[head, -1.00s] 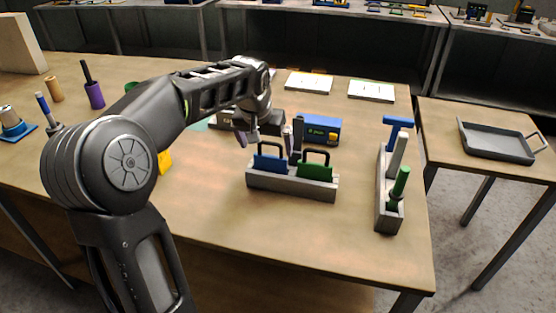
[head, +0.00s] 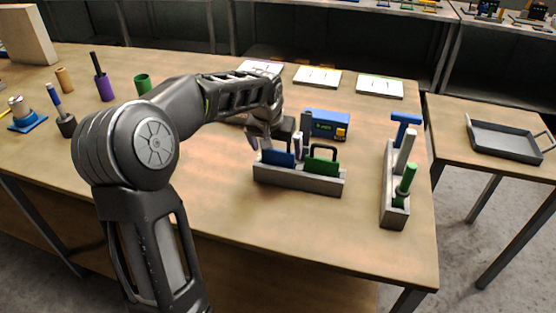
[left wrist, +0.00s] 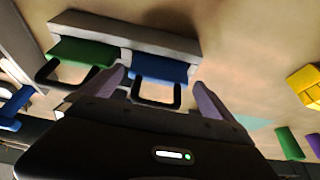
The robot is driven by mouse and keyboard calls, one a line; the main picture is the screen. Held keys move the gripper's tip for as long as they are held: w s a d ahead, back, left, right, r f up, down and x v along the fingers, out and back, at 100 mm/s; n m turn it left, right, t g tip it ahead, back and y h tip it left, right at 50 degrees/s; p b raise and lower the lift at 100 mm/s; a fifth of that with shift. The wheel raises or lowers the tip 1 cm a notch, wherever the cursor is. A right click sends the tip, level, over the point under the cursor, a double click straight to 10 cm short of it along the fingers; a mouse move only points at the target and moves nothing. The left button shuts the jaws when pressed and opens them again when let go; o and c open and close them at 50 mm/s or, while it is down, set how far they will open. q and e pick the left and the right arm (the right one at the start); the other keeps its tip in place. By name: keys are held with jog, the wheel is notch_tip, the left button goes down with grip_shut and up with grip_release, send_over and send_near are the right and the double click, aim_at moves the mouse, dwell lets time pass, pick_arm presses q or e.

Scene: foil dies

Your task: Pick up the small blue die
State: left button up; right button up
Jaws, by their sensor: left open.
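The small blue die (head: 278,158) stands upright in a grey rack (head: 300,181), left of a green die (head: 322,166). Its dark loop handle is largely hidden by my gripper in the head view. My left gripper (head: 275,143) is open at the handle. In the left wrist view, its two purple-grey fingers (left wrist: 161,82) are spread on either side of the blue die (left wrist: 160,68), with the dark handle between them. The green die (left wrist: 82,52) is just outside one finger. I cannot tell whether the fingers touch anything. My right gripper is not in view.
A blue box device (head: 329,125) stands behind the rack. A grey holder (head: 394,214) with upright tools is to the right. White cards (head: 317,77) lie at the back. A yellow block (left wrist: 305,86) lies aside. The table front is clear.

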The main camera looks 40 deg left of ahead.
aim_at(278, 151)
pick_arm(q)
jog(key=x, duration=0.3)
jog(key=shift+w+f, duration=0.15)
jog(key=shift+f, duration=0.05)
jog(key=shift+c, duration=0.4)
jog(key=c, duration=1.7)
